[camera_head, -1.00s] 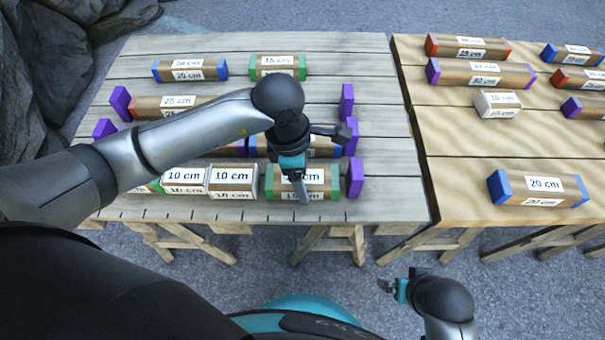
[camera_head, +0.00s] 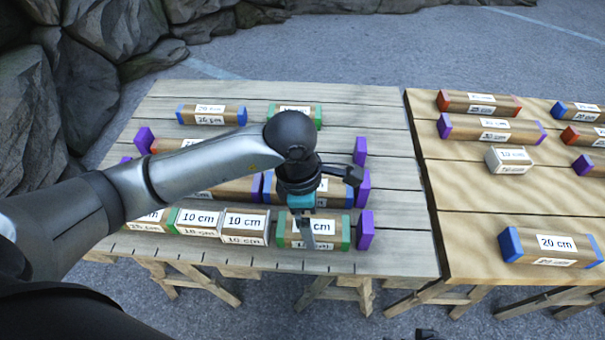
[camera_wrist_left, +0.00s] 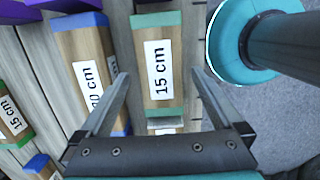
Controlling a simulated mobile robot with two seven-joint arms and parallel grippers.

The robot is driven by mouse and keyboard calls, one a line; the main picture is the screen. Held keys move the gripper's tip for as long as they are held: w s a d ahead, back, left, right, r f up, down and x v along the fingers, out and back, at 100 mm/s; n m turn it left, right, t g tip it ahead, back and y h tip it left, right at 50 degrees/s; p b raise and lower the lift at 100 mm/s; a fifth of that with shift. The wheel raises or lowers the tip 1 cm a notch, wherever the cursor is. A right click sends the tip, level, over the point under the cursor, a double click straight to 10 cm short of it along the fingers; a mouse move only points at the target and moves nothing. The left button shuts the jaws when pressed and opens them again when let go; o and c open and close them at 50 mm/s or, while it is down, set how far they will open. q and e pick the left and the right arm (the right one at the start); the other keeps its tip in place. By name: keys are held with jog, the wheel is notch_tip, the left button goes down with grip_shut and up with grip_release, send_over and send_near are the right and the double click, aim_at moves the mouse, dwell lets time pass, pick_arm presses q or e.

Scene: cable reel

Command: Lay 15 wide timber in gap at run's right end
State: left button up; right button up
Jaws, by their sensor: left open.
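A 15 cm timber (camera_head: 329,228) with green ends lies at the right end of the front row on the left table, just left of a purple end block (camera_head: 365,230). It also shows in the left wrist view (camera_wrist_left: 158,50). To its left is a white-labelled 10 cm piece (camera_head: 245,226), with only a narrow space between. My left gripper (camera_head: 311,240) is open, pointing down at this timber and hiding part of its label. In the left wrist view the fingers (camera_wrist_left: 160,74) stand apart on either side of the timber. Only a dark sliver of my right gripper (camera_head: 427,335) shows.
A blue-ended timber (camera_head: 335,190) lies just behind the front row. More timbers and purple blocks fill the back rows. The right table (camera_head: 470,220) holds several spare timbers, including a blue-ended 20 cm one (camera_head: 550,246). Its middle is mostly bare.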

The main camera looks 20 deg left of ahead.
pick_arm(q)
notch_tip(320, 180, up, 12)
jog(key=a+p, duration=0.1)
jog(key=p, duration=0.3)
jog(key=shift+s+a+f, duration=0.25)
jog(key=shift+a, duration=0.1)
pick_arm(e)
jog(key=s+d+f, duration=0.2)
jog(key=s+f, duration=0.2)
jog(key=f, duration=0.3)
jog(key=shift+d+f+g, duration=0.15)
jog(key=shift+f+g, duration=0.15)
jog(key=shift+f, duration=0.05)
jog(key=shift+s, duration=0.2)
